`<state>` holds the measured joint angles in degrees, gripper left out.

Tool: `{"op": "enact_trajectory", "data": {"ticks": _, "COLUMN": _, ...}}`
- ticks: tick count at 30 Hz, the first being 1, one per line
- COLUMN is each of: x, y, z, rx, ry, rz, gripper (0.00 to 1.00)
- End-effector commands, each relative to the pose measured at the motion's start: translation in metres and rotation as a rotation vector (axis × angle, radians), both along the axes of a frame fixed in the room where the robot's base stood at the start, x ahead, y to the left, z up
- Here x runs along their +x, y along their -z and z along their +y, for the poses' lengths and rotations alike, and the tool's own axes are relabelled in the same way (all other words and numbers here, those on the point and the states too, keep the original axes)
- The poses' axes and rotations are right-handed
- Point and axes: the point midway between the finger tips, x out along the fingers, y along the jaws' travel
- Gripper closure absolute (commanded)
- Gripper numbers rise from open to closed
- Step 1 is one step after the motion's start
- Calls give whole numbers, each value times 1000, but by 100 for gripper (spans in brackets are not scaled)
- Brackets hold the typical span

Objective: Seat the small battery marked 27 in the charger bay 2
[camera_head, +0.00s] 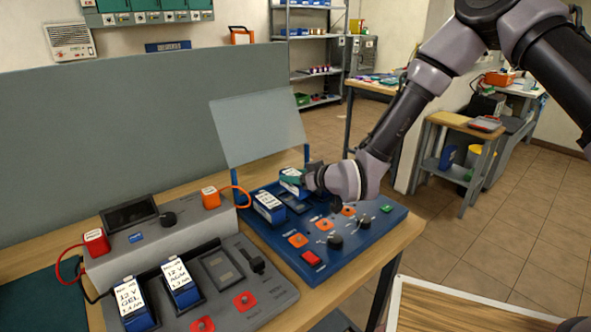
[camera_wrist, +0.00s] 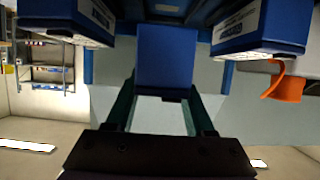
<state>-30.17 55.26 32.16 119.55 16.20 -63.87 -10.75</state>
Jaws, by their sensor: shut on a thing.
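My gripper (camera_head: 303,178) is shut on a small blue battery with a white label (camera_head: 289,188), held over the back part of the blue charger (camera_head: 352,240). The label is too small to read. In the wrist view the held battery (camera_wrist: 166,55) sits between my two fingers, with one other blue battery to its left (camera_wrist: 72,22) and one to its right (camera_wrist: 258,28). In the head view a labelled blue battery (camera_head: 268,206) stands in the charger's left bay. A dark empty bay (camera_head: 293,202) shows just right of it. Whether the held battery touches the charger cannot be told.
The charger's clear lid (camera_head: 258,130) stands open behind the bays. A grey charger (camera_head: 225,290) with two labelled batteries stands at front left, with an orange plug (camera_head: 210,197) and cable near the blue charger. Switches and knobs (camera_head: 336,242) fill the blue charger's front.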

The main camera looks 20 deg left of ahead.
Motion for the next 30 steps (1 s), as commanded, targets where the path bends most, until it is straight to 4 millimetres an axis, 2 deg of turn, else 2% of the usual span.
{"op": "enact_trajectory", "data": {"ticks": 6, "x": 0, "y": 20, "z": 1, "rx": 1, "ry": 0, "rz": 0, "gripper": 100}}
{"op": "enact_trajectory", "data": {"ticks": 12, "x": 0, "y": 29, "z": 0, "rx": 1, "ry": 0, "rz": -2, "gripper": 100}}
{"op": "enact_trajectory", "data": {"ticks": 30, "x": 0, "y": 30, "z": 0, "rx": 2, "ry": 1, "rz": -3, "gripper": 100}}
